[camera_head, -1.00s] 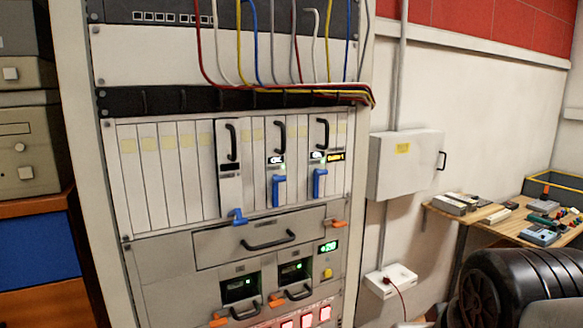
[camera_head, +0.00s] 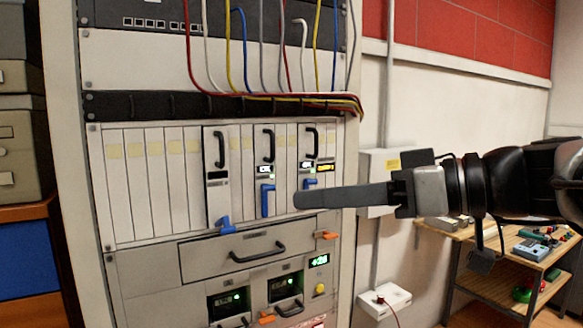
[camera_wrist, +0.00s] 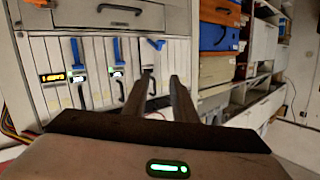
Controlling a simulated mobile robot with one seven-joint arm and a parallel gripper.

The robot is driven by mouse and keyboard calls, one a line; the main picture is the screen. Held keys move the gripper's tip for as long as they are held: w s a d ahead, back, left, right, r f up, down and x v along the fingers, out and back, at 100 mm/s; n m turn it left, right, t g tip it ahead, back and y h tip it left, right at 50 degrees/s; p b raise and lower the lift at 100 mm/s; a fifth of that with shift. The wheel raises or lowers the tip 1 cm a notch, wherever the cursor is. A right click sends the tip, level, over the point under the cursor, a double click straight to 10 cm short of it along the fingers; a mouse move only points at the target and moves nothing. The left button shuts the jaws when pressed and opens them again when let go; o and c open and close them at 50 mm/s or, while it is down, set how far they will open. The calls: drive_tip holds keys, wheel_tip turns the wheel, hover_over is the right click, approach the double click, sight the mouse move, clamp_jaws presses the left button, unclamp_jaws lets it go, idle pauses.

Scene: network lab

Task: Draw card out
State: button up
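A rack shelf holds three cards with black handles. The left card (camera_head: 217,180) has a dark label, and its blue lever (camera_head: 225,225) sticks outward at the bottom. The middle card (camera_head: 266,170) and right card (camera_head: 310,155) have lit displays and upright blue levers; the right one's lower part is partly hidden by my finger. My gripper (camera_head: 300,199) reaches in from the right, in front of the shelf. In the upside-down wrist view, its two fingers (camera_wrist: 163,78) are apart and empty, pointing toward the left card, whose lever (camera_wrist: 155,44) shows beyond them.
Coloured cables (camera_head: 270,96) hang above the cards. A drawer (camera_head: 250,252) and lit modules sit below them. A grey wall box (camera_head: 372,165) is behind my gripper, and a cluttered bench (camera_head: 500,245) stands at the right.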

wheel_tip(320, 180, up, 6)
drive_tip(key=w+d+n+t+y, duration=0.1)
drive_tip(key=w+n+y, duration=0.1)
drive_tip(key=p, duration=0.4)
approach(208, 171)
drive_tip(key=a+r, duration=0.1)
drive_tip(key=w+a+r, duration=0.1)
drive_tip(key=r, duration=0.1)
drive_tip(key=a+r, duration=0.1)
drive_tip(key=a, duration=0.1)
drive_tip(key=shift+w+a+r, duration=0.1)
drive_tip(key=shift+w+r, duration=0.1)
drive_tip(key=shift+w, duration=0.05)
drive_tip(key=shift+c, duration=0.3)
clamp_jaws()
drive_tip(key=shift+s+f, duration=0.1)
